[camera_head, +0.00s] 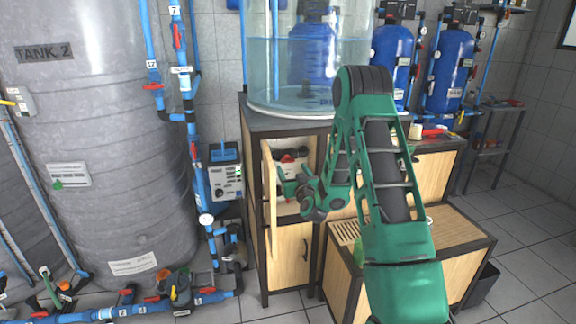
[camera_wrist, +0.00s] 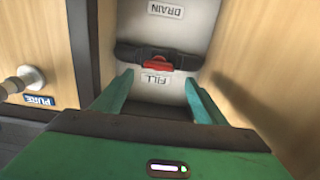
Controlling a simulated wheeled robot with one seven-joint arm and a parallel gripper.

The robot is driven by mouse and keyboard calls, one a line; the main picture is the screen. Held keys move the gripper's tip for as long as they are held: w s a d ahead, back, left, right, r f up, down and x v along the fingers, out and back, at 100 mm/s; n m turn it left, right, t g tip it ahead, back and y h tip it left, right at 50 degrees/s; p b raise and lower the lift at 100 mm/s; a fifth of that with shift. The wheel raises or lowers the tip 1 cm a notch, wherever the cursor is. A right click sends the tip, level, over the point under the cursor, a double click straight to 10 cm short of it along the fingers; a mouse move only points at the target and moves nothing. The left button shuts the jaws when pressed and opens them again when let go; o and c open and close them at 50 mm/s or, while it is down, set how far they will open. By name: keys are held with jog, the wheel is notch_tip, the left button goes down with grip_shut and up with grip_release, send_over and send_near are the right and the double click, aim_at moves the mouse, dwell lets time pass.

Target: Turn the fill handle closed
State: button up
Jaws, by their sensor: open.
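In the wrist view a red handle (camera_wrist: 158,65) sits at the middle of a dark horizontal bar, on a white surface between the upside-down labels FILL (camera_wrist: 156,79) and DRAIN (camera_wrist: 164,11). My gripper (camera_wrist: 158,84) is open, its two green fingers apart on either side of the FILL label. The fingertips are close to the bar, with the red handle between their lines and nothing held. Whether they touch the bar, I cannot tell. In the head view my gripper (camera_head: 284,182) is at the open cabinet, where red and white parts (camera_head: 291,158) show partly behind it.
Wooden cabinet walls flank the gripper closely in the wrist view. A knob with a PURE label (camera_wrist: 37,101) is at the left. In the head view the open cabinet door (camera_head: 270,198) stands left of my gripper, and a large grey tank (camera_head: 110,130) fills the left.

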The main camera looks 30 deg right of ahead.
aim_at(288, 161)
jog(key=shift+x, duration=3.6)
jog(key=shift+d, duration=0.15)
jog(key=c, duration=1.1)
jog(key=shift+o, duration=0.2)
